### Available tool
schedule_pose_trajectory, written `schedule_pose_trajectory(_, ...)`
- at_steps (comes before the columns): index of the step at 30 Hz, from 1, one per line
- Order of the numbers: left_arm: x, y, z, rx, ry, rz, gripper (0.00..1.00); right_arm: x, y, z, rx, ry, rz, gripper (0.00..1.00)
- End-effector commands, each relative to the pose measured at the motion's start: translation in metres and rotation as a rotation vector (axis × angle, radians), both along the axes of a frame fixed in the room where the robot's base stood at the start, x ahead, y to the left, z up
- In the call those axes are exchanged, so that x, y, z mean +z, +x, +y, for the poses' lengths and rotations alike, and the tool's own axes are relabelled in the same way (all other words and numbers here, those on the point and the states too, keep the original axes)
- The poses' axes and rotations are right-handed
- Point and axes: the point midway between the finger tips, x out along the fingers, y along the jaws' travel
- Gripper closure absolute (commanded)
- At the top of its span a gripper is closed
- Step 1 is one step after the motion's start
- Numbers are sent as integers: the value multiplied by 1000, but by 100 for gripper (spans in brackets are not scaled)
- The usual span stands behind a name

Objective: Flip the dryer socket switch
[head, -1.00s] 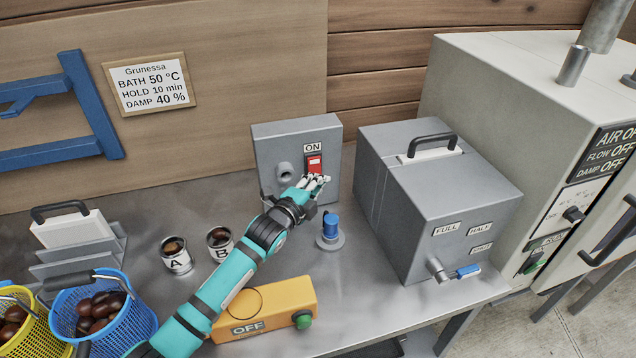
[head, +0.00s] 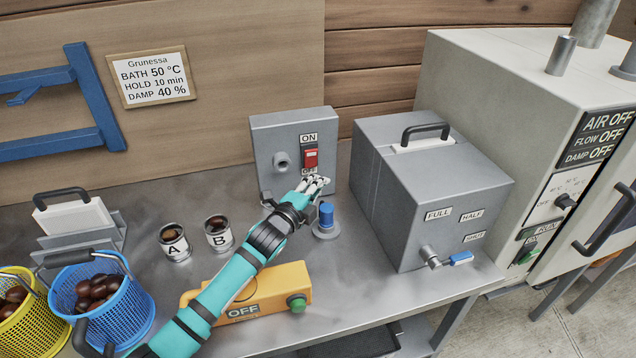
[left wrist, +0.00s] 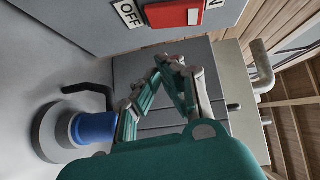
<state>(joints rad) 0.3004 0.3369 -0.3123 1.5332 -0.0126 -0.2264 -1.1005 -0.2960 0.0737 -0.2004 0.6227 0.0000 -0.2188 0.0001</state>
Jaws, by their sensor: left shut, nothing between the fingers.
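The socket is a grey box (head: 264,150) at the back of the bench, with a red rocker switch (head: 310,158) between an ON label above and an OFF label below. In the left wrist view the red switch (left wrist: 172,13) shows at the top edge, beside the OFF label (left wrist: 129,13). My left gripper (head: 318,181) is shut and empty, just below and in front of the switch. It looks apart from the switch in the left wrist view (left wrist: 172,62). I cannot tell which way the rocker is tipped. My right gripper is not in view.
A blue-topped knob (head: 326,215) stands close to my left gripper. A large grey tank (head: 385,195) is to the right, then the dryer (head: 470,75), whose panel reads AIR, FLOW and DAMP OFF. A yellow box (head: 275,285) with a green button lies in front.

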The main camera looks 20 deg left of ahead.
Motion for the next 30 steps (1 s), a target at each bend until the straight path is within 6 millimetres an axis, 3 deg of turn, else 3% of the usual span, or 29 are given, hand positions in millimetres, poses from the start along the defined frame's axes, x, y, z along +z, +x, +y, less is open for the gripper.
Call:
schedule_pose_trajectory(6,-6,-30,6,0,3,3,100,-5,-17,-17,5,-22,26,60)
schedule_pose_trajectory(18,-14,-89,18,0,1,2,100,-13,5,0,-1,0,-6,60)
schedule_pose_trajectory(30,-13,-97,20,1,0,1,100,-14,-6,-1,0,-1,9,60)
